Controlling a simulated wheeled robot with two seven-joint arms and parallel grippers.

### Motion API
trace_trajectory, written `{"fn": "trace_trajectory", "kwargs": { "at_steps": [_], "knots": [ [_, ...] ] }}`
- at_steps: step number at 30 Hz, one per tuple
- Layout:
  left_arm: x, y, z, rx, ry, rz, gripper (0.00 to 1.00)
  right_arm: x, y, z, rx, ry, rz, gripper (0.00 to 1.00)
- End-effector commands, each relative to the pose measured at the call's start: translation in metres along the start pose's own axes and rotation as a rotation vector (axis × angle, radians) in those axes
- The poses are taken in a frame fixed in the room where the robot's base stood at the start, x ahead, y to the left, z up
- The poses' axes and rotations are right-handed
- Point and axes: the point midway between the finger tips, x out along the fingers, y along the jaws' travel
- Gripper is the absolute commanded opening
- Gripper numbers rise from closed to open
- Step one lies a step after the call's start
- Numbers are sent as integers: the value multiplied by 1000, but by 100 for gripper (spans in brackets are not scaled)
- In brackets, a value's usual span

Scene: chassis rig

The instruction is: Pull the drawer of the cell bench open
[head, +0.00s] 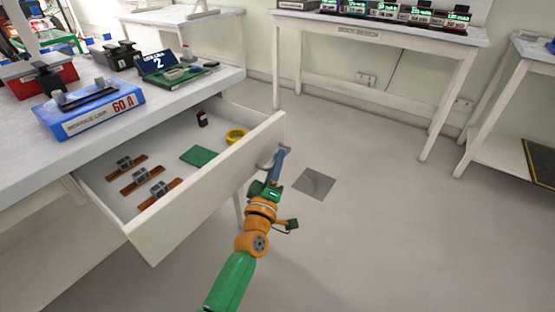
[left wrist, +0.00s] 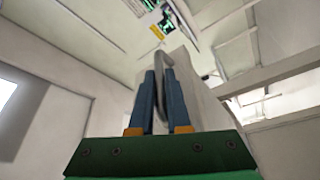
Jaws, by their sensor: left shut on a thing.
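The drawer (head: 205,180) of the cell bench (head: 150,120) stands well out from under the bench top in the head view, its inside showing. My left gripper (head: 281,153) is at the drawer's front, near its far end, shut on the grey bar handle (head: 266,162). In the left wrist view the handle (left wrist: 168,62) stands between the two blue-grey fingers of the left gripper (left wrist: 160,92). Part of the handle is hidden by the fingers. My right gripper is in neither view.
Inside the drawer lie several brown-and-grey parts (head: 133,178), a green plate (head: 199,156), a yellow ring (head: 236,135) and a small dark red item (head: 202,118). A blue box (head: 95,110) sits on the bench top. The floor (head: 380,220) right of the drawer is clear.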

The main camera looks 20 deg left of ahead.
Motion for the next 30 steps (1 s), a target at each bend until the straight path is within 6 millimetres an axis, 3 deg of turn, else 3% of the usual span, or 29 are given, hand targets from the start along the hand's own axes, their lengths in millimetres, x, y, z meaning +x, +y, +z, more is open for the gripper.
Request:
{"fn": "trace_trajectory", "kwargs": {
  "at_steps": [15, 16, 19, 27, 30],
  "knots": [
    [0, 0, 0, 1, -1, 0, 0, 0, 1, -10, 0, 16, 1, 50],
    [0, 0, 0, 1, -1, 0, 18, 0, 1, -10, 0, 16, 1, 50],
    [0, 0, 0, 1, 0, 0, 44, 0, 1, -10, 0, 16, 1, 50],
    [0, 0, 0, 1, 0, 0, 45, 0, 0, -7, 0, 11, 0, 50],
    [-10, 0, 0, 2, -2, -1, 45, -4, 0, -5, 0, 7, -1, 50]
  ]
}}
